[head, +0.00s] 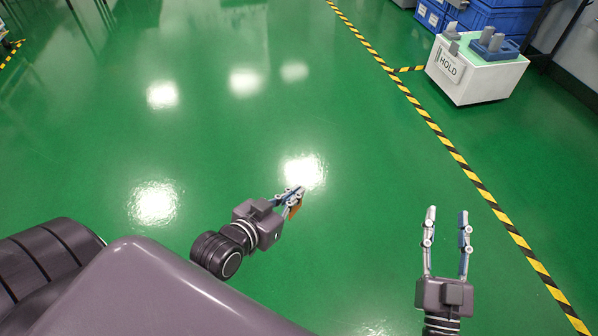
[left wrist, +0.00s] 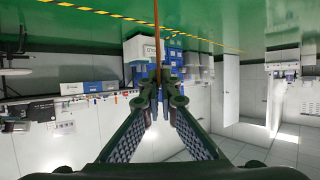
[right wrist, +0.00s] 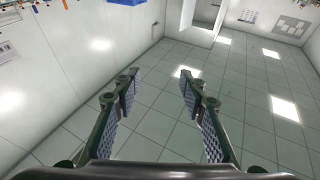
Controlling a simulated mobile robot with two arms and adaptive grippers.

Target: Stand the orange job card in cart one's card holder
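The orange job card (head: 296,208) is held between the fingers of my left gripper (head: 292,196), above the green floor. In the left wrist view the card (left wrist: 157,45) shows edge-on as a thin orange-brown strip rising from between the closed fingertips (left wrist: 160,92). My right gripper (head: 446,222) is open and empty; its fingers are also apart in the right wrist view (right wrist: 160,88). I cannot make out cart one or its card holder in any view.
A white box marked HOLD (head: 463,78) with grey-blue devices on top stands at the upper right, beyond a yellow-black floor line (head: 432,122). Blue crates (head: 490,18) are stacked behind it. The green floor (head: 330,100) ahead is clear.

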